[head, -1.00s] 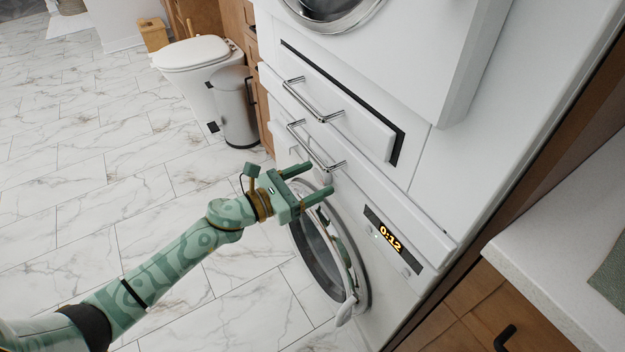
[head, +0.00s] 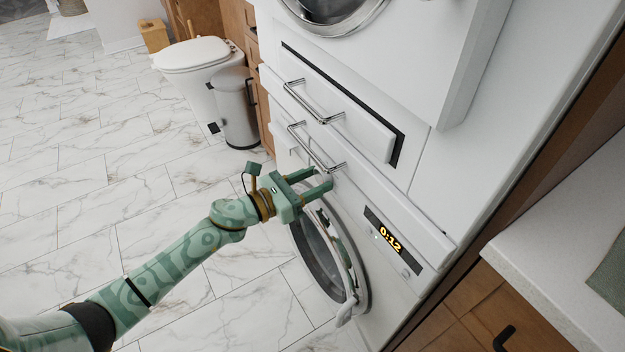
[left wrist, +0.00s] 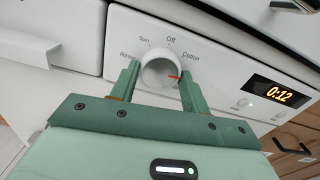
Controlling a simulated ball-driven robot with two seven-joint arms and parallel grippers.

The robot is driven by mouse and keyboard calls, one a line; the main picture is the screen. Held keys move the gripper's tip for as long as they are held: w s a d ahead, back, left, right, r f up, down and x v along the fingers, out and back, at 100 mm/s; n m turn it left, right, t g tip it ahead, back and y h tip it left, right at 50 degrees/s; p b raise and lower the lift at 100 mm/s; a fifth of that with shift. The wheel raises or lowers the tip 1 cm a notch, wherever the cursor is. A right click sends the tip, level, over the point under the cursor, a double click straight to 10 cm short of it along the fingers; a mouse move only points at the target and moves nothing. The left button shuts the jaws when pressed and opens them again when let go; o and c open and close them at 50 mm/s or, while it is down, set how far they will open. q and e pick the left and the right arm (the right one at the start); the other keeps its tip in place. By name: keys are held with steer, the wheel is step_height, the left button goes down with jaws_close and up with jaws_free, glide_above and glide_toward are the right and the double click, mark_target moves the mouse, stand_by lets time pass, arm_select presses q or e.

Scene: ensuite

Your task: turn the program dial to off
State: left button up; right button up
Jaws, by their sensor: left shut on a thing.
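The white round program dial (left wrist: 160,69) sits on the washer's front panel, with Rinse, Spin, Off and Cotton printed around it. Its red pointer mark faces right, a little below the Cotton label and away from Off at the top. My left gripper (left wrist: 159,83) is shut on the dial, one green finger on each side. In the head view my left gripper (head: 323,178) reaches the panel just above the washer door (head: 325,252), and its fingers mostly hide the dial. My right gripper is not in view.
The washer's display (head: 390,237) reads 0:12, with small buttons beside it. Drawers with metal bar handles (head: 315,148) are just above the panel. A counter (head: 565,250) stands at right. A bin (head: 236,108) and toilet (head: 192,55) stand behind; the marble floor at left is clear.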

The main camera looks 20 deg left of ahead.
arm_select(q)
steer(key=n, duration=0.2)
steer(key=shift+r+n+p, duration=0.15)
steer(key=shift+n+p, duration=0.15)
steer(key=shift+p, duration=0.05)
steer(key=shift+n+p, duration=0.3)
steer(key=shift+n, duration=0.5)
steer(key=shift+n+p, duration=0.35)
steer(key=shift+n, duration=0.65)
steer(key=n+p, duration=0.1)
steer(key=n, duration=0.2)
steer(key=shift+r+n, duration=0.1)
steer(key=shift+n, duration=0.2)
steer(key=n+p, duration=0.1)
steer(key=n, duration=0.2)
steer(key=shift+n+p, duration=0.65)
steer(key=shift+n, duration=1.35)
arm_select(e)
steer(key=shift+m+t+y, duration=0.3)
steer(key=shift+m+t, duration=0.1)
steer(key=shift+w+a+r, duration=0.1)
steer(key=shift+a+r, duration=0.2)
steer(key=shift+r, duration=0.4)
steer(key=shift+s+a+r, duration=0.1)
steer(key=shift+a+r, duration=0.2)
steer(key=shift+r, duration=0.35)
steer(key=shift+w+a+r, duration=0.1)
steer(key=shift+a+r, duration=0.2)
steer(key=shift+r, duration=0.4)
